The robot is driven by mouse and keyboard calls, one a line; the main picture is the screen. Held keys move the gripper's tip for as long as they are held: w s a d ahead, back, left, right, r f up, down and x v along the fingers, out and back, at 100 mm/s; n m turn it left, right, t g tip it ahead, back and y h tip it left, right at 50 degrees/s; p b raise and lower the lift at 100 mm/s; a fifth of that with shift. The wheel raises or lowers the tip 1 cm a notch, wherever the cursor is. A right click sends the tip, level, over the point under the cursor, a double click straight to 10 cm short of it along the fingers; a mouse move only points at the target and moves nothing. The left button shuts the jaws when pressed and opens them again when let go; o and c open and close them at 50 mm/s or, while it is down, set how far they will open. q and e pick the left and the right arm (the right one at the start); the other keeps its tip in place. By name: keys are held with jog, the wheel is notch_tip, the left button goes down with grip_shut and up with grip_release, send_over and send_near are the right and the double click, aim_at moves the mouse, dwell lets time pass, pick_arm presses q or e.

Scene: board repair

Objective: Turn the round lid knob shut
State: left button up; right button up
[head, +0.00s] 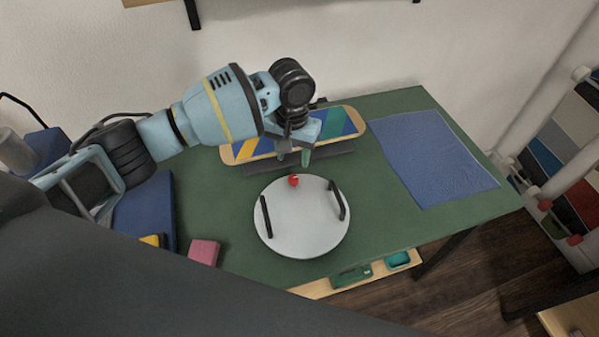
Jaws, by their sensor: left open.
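A round pale grey lid (298,228) lies on the green table, with a black bar handle on its left side and another on its right. A small red round knob (294,181) sits at the lid's far rim. My left gripper (293,158) is open, pointing down just beyond the red knob. Its fingertips are apart from the knob, as far as this view shows. My right gripper is not in view.
A striped skateboard deck (343,123) lies on a dark stand behind the lid. A blue mat (432,157) covers the table's right side. A pink block (204,252) is near the front left. A dark blue pad (150,213) lies at left. Green table (392,228) is bare right of the lid.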

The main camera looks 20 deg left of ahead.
aim_at(293, 178)
pick_arm(q)
notch_tip(293, 178, down, 7)
jog(key=shift+s+r+b, duration=0.1)
jog(key=shift+r+b, duration=0.05)
jog(key=shift+b, duration=0.3)
jog(key=shift+f, duration=0.6)
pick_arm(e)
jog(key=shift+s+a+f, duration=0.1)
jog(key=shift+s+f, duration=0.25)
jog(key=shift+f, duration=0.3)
pick_arm(q)
jog(key=shift+c, duration=0.5)
jog(key=c, duration=0.9)
